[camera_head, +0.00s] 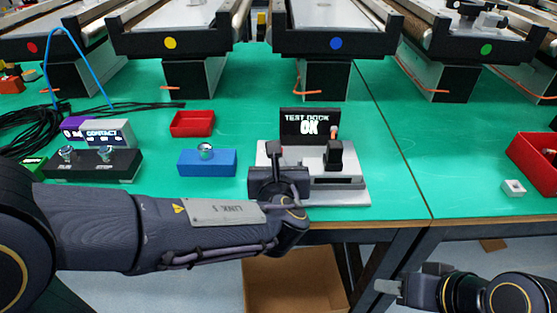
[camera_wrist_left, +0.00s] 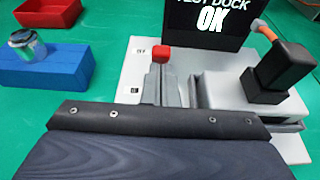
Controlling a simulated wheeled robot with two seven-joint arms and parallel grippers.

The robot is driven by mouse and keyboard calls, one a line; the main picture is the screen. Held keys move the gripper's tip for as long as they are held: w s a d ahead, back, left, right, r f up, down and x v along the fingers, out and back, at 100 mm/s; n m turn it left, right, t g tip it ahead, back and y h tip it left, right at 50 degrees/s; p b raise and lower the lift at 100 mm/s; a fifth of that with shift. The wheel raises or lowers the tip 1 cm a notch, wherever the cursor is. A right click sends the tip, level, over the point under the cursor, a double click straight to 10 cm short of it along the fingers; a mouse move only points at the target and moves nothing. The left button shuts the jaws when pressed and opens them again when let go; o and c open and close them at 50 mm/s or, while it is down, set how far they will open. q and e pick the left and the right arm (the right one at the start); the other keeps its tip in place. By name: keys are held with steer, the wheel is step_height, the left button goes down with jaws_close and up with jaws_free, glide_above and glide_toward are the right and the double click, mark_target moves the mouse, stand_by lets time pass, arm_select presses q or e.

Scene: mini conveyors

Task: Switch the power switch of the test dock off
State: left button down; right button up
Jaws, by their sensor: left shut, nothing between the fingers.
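The test dock (camera_head: 350,197) is a light grey base on the green table with a black screen (camera_head: 310,126) reading "TEST DOCK OK". In the left wrist view, a red-capped power switch (camera_wrist_left: 160,53) stands on the dock beside the OFF label, with another small label nearer the camera. My left gripper (camera_wrist_left: 163,78) is shut and empty, its grey fingers just on the near side of the red cap; I cannot tell whether they touch it. In the head view its dark body hides the switch. My right gripper (camera_head: 390,287) is low at the right, beyond the table's front edge.
A black clamp (camera_wrist_left: 278,72) with an orange tip stands on the dock, right of my left gripper. A blue block (camera_head: 190,166) with a metal knob, a red tray (camera_head: 192,123) and a contact box (camera_head: 108,133) lie to the left. Conveyors (camera_head: 335,43) line the back.

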arm_select(q)
steer(key=shift+w+r+g+p, duration=0.5)
steer(key=shift+r+g+p, duration=0.4)
steer(key=shift+p, duration=2.4)
steer(key=shift+w+r+g+p, duration=0.45)
steer(key=shift+r+g+p, duration=0.4)
steer(key=shift+p, duration=2.45)
steer(key=w+g+p, duration=0.1)
steer(key=g+p, duration=0.1)
steer(key=p, duration=0.4)
steer(key=w+g+p, duration=0.1)
steer(key=g+p, duration=0.1)
steer(key=p, duration=0.3)
steer(key=shift+w+r+p, duration=0.1)
steer(key=shift+w+p, duration=0.3)
steer(key=shift+w, duration=0.3)
steer(key=shift+w+f, duration=0.1)
steer(key=shift+f, duration=0.2)
steer(key=shift+r, duration=0.1)
steer(key=shift+r+p, duration=0.8)
